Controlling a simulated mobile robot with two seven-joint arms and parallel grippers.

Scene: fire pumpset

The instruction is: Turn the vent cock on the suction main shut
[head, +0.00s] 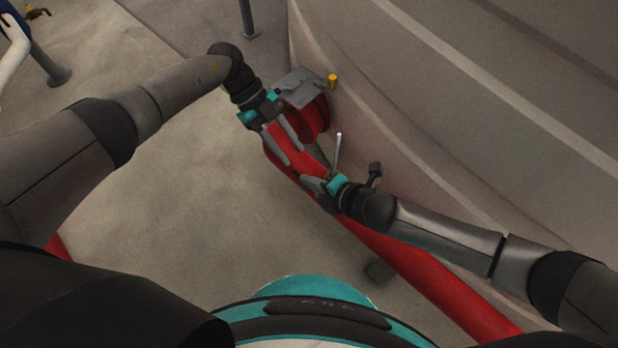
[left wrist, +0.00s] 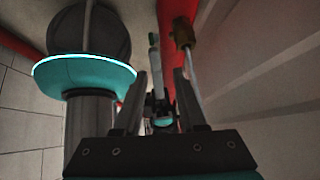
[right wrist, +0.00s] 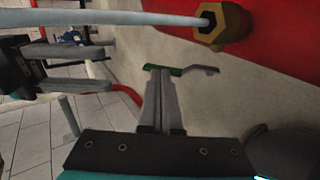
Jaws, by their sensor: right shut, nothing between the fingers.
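A brass hex fitting (right wrist: 222,25) with a thin pale rod, apparently the vent cock, sits on the red pipe (right wrist: 280,40), the suction main. The fitting is also in the left wrist view (left wrist: 183,30); in the head view its rod (head: 338,150) stands up beside my right gripper (head: 310,184). My right gripper is shut and empty. A small green and grey piece (right wrist: 180,71) shows at its fingertips in the right wrist view; I cannot tell if they touch. My left gripper (head: 295,158) is open above the pipe, its fingers apart in the left wrist view.
A large pale curved wall (head: 440,120) runs along the right of the pipe. A red flanged part (head: 312,118) and a yellow-capped fitting (head: 332,80) are beyond my left gripper. Open floor (head: 180,220) lies to the left.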

